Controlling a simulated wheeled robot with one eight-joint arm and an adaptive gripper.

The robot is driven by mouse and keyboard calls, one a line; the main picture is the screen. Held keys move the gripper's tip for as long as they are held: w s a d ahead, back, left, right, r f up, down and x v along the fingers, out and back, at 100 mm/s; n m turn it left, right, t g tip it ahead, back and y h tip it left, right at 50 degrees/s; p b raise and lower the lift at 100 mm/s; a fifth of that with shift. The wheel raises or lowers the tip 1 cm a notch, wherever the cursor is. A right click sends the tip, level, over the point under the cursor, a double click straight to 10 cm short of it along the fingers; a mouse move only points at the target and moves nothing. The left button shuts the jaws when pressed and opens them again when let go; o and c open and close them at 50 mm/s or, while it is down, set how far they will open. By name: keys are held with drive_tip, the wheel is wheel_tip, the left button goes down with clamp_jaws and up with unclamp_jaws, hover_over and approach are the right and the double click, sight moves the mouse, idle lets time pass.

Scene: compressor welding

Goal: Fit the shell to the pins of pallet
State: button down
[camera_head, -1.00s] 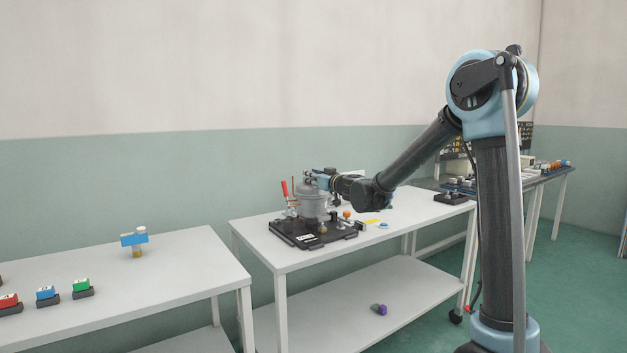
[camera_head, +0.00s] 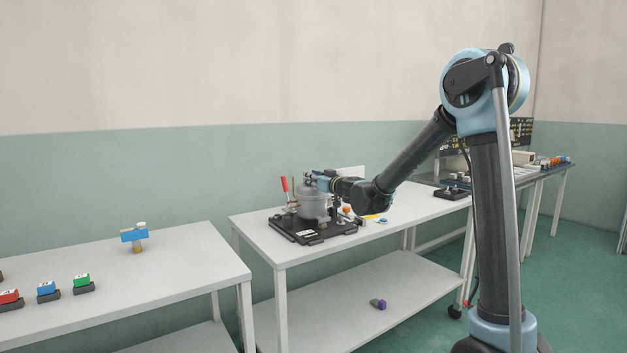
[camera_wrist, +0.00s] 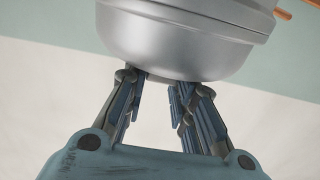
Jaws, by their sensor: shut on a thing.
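The shell (camera_head: 314,204) is a grey metal pot-like body, upright over the black pallet (camera_head: 298,234) on the middle table. It looks low on or just above the pallet; I cannot tell if it rests on it. The pins are hidden beneath it. In the wrist view the shell (camera_wrist: 185,42) is a rounded silver body at the top. My gripper (camera_wrist: 155,90) is shut on its upper part, seen from the right side in the head view (camera_head: 312,180).
Clamps with a red handle (camera_head: 285,184) stand beside the shell on the pallet. An orange-tipped part and yellow and blue pieces (camera_head: 375,217) lie right of the pallet. A left table (camera_head: 170,300) holds coloured blocks. The middle table's front is clear.

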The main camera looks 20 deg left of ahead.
drive_tip(key=shift+f, duration=0.3)
drive_tip(key=c, duration=1.3)
unclamp_jaws()
drive_tip(key=shift+d, duration=0.1)
drive_tip(key=v, duration=1.1)
drive_tip(key=shift+s+d+f, duration=0.15)
drive_tip(key=shift+s+d, duration=0.1)
drive_tip(key=shift+d, duration=0.1)
